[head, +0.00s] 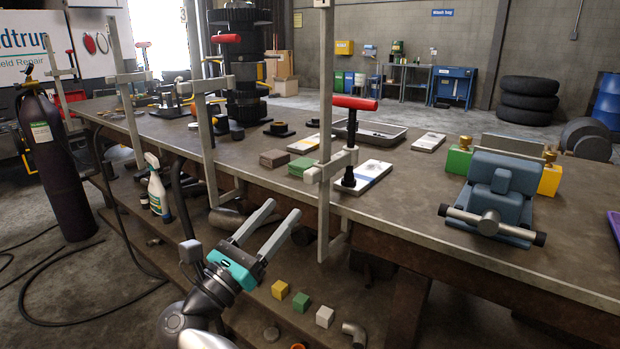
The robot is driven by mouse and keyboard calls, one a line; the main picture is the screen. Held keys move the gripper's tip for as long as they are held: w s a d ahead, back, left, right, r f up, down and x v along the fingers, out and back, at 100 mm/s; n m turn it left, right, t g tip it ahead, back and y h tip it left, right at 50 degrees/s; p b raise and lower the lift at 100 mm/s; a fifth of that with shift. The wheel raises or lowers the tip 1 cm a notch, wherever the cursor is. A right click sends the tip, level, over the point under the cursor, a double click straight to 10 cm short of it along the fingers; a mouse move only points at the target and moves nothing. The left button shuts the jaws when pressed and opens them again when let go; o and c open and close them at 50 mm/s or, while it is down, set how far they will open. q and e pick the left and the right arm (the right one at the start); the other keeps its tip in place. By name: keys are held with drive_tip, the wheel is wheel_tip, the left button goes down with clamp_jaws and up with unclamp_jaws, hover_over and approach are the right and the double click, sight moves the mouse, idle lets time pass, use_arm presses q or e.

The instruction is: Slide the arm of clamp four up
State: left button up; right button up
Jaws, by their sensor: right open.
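Several bar clamps stand along the bench's front edge; I cannot read numbers on them. The nearest clamp has a tall upright grey bar (325,110) that runs past the bench edge. Its sliding arm (330,168) sits a little above the bench top and carries a black screw with a red handle (354,103). The screw's foot is low, by a white-and-blue box (372,176); I cannot tell if it touches. My right gripper (283,208) is open and empty, below and left of that arm, in front of the bench edge. My left gripper is out of view.
Another clamp (207,130) stands to the left. A blue vise (495,195) and yellow and green blocks (458,160) are on the right of the bench (400,225). Small cubes (301,301) lie on the lower shelf. A dark gas cylinder (55,165) stands at left.

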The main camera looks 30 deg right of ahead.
sight(307, 181)
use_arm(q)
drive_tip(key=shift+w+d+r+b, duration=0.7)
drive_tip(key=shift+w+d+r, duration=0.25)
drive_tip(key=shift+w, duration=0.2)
use_arm(e)
drive_tip(key=x, duration=1.1)
drive_tip(key=shift+w, duration=0.1)
drive_tip(key=shift+f, duration=0.1)
clamp_jaws()
